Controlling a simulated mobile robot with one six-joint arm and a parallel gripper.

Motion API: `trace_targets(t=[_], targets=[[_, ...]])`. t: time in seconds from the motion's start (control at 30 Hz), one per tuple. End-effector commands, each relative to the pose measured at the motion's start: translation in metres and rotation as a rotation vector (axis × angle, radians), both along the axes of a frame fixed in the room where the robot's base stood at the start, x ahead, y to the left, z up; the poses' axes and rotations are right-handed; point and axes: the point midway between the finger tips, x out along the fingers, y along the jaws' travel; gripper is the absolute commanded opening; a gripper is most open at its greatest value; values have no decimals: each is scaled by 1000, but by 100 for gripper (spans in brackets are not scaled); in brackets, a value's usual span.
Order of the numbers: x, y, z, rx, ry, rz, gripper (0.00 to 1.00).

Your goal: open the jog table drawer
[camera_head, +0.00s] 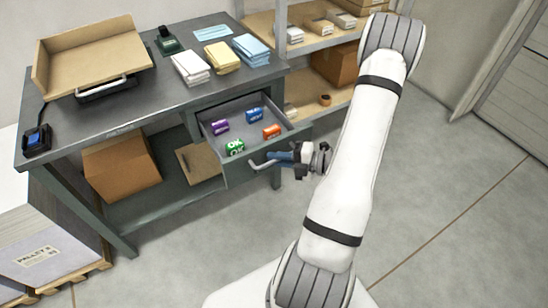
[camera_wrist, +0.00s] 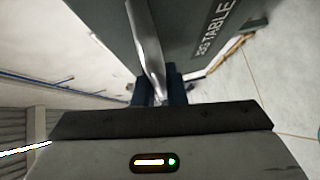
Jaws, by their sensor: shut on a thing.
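The jog table (camera_head: 110,118) is a grey workbench, and its drawer (camera_head: 238,172) stands pulled out at the right end. Inside the drawer lie small purple, blue, orange and green items. My gripper (camera_head: 279,160) is at the drawer front, shut on the bar handle (camera_head: 262,165). In the wrist view the metal handle (camera_wrist: 146,50) runs down between the dark fingers of my gripper (camera_wrist: 158,88). The grey drawer front (camera_wrist: 190,35) with part of its "TABLE" label shows behind it.
A cardboard tray (camera_head: 92,60) and paper stacks (camera_head: 190,68) stand on the table top. A cardboard box (camera_head: 120,168) sits on the lower shelf. A shelf rack (camera_head: 330,42) with boxes stands behind on the right. The floor (camera_head: 440,180) to the right is clear.

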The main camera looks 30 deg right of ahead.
Motion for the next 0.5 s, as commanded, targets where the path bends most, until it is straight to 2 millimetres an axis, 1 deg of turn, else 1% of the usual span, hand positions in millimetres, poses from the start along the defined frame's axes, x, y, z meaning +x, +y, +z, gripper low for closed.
trace_targets(t=[0.03, 0.13, 0.17, 0.27, 0.5], targets=[[3, -5, 1, -9, -5, -12, 0], [3, -4, 1, -8, -5, -9, 0], [3, -4, 1, -9, -6, -8, 12], [3, -3, 0, -7, -5, -5, 20], [2, 0, 0, -4, -3, 3, 20]])
